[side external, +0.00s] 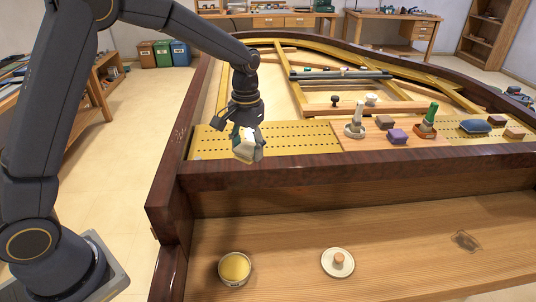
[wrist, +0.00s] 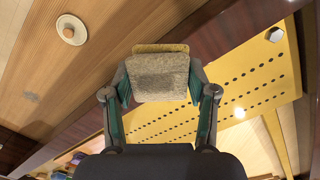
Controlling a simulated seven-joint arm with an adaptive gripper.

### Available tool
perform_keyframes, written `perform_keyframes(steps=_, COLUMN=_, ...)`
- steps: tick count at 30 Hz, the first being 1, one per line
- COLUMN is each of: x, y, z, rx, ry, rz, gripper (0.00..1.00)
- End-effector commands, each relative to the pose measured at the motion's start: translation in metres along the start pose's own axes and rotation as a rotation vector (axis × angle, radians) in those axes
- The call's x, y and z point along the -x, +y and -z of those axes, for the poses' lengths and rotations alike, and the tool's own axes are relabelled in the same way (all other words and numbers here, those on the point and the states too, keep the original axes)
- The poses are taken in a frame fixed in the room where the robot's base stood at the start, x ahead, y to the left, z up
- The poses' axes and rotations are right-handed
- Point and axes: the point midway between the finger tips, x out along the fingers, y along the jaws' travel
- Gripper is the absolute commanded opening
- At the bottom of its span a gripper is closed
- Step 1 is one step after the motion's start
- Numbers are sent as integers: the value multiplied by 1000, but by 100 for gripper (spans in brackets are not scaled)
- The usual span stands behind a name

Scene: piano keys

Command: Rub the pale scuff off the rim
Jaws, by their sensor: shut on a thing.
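My gripper (side external: 243,133) is shut on a pale grey, felt-like pad (side external: 249,151). The wrist view shows the pad (wrist: 160,78) between both fingers, with a yellowish layer along its far edge. The pad is over the gold pin plate (side external: 300,132) near the dark front rim (side external: 320,172); I cannot tell whether it touches anything. The rim also crosses the wrist view diagonally (wrist: 205,37). Faint pale marks (side external: 181,134) show on the glossy left rim, too small to identify surely as the scuff. The pad and fingers hide part of the rim and plate.
Bottles (side external: 356,122) and small blocks (side external: 397,136) stand on the right. The rim beside the gripper is clear.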

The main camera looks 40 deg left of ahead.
Motion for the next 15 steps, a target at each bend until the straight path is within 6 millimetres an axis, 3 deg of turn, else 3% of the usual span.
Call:
perform_keyframes(steps=3, x=16, y=-47, z=36, rx=113, ry=7, rz=-6, gripper=29)
perform_keyframes(steps=7, x=31, y=-110, z=65, rx=243, ry=14, rz=-11, gripper=29)
perform_keyframes(steps=11, x=41, y=-180, z=80, rx=372, ry=26, rz=-13, gripper=29)
perform_keyframes(steps=15, x=43, y=-248, z=82, rx=495, ry=41, rz=-12, gripper=29)
